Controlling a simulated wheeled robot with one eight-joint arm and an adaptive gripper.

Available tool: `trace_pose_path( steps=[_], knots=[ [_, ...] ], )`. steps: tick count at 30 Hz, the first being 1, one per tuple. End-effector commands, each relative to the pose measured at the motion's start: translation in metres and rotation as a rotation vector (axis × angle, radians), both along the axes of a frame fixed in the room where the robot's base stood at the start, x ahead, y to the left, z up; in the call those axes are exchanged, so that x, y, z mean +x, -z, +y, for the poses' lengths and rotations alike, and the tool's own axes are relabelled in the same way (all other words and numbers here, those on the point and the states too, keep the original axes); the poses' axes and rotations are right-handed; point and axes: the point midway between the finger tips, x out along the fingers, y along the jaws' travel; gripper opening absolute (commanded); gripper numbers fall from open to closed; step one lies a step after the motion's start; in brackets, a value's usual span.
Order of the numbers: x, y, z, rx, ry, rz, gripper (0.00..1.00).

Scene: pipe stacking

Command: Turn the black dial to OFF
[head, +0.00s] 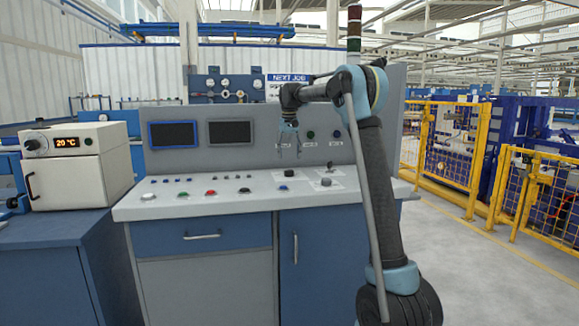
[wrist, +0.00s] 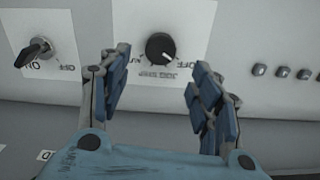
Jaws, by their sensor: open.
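My gripper (wrist: 155,90) is open and empty, its blue-padded fingers spread on either side of a round black dial (wrist: 160,47) in the wrist view. The dial has a pale pointer mark and sits on a white label plate with upside-down print, partly hidden by the left finger. No contact shows. A second control, a dark lever switch (wrist: 36,52) on a silver base, is to the left, with OFF and ON printed beside it. In the head view, my gripper (head: 289,146) points down above the console, over the dial (head: 289,173); the lever switch (head: 326,182) is to the right.
The grey console (head: 150,205) carries several coloured buttons left of the dial. Its upright back panel (head: 260,154) with two dark screens stands close behind my gripper. Small silver buttons (wrist: 282,71) are right of the dial in the wrist view. A white oven (head: 75,165) stands at left.

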Motion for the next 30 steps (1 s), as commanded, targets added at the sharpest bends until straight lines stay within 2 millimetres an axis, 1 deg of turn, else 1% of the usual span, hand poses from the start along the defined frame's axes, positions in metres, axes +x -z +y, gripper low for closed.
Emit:
trace_pose_path(
  steps=[1,3,6,9,14,23,26,29,30],
  knots=[
    [0.000,-0.010,0.000,0.000,0.000,0.000,0.58],
    [0.000,-0.020,0.000,0.000,0.000,0.000,0.58],
    [0.001,-0.032,0.000,0.000,0.000,0.000,0.58],
    [0.001,-0.040,0.000,0.000,0.000,0.000,0.58],
    [0.000,-0.045,0.000,0.000,0.000,0.000,0.58],
    [0.000,-0.046,-0.001,0.000,0.000,0.000,0.58],
    [-0.005,-0.048,-0.007,0.000,0.002,-0.002,0.58],
    [-0.018,-0.051,-0.020,0.003,0.006,-0.007,0.58],
    [-0.025,-0.052,-0.027,0.003,0.009,-0.010,0.58]
  ],
)
